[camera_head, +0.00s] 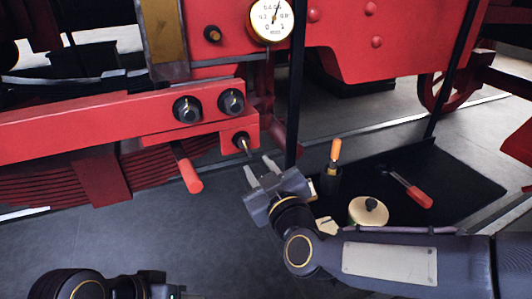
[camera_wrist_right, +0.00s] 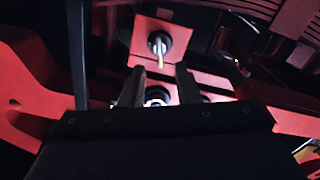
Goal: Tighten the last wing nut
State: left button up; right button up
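A dark nut on a thin threaded stud (camera_head: 242,142) sits on a small red block low on the red machine frame. Two larger dark nuts, one on the left (camera_head: 187,109) and one on the right (camera_head: 231,101), sit on the red beam above it. Wing shapes are too small to make out. My right gripper (camera_head: 260,168) is open and empty, just below and right of the low stud, apart from it. In the right wrist view, a stud with a dark nut (camera_wrist_right: 159,44) shows beyond the spread fingers (camera_wrist_right: 160,82). My left gripper (camera_head: 155,285) is partly visible at the bottom left; its fingers are unclear.
A red handle (camera_head: 188,170) hangs below the beam, left of my right gripper. A black mat (camera_head: 460,180) at right bears a red-handled tool (camera_head: 412,190), a beige lidded pot (camera_head: 366,214) and a dark cup with an orange handle (camera_head: 335,150). A white gauge (camera_head: 270,18) is above.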

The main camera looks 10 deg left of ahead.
aim_at(248, 151)
jog(key=p+x, duration=0.1)
jog(key=x, duration=0.6)
jog(key=shift+w, duration=0.15)
grip_shut()
jog(key=shift+f, duration=0.1)
